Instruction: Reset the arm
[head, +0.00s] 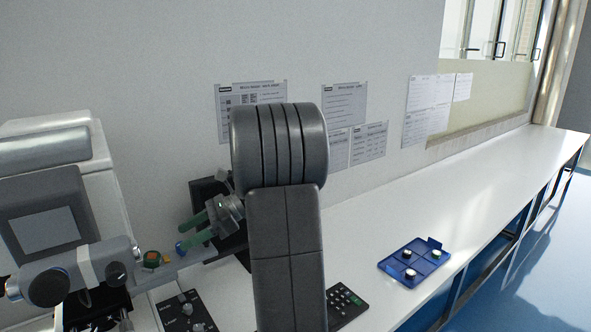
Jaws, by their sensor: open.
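My gripper (189,233) is in the left half of the head view, with two green fingers spread apart and nothing visible between them. It points left, toward the hardness tester (48,150) at the left edge. The fingers appear near the tester's front parts, but I cannot tell the exact distance. My dark grey arm stands upright in the middle of the view and hides part of the bench and wall behind it.
A blue divided tray (388,266) with a few small round pieces lies on the white bench (470,190). Black control panels (187,312) sit at the bottom. Paper notices (428,108) hang on the wall. The bench right of the tray, toward the far end, is clear.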

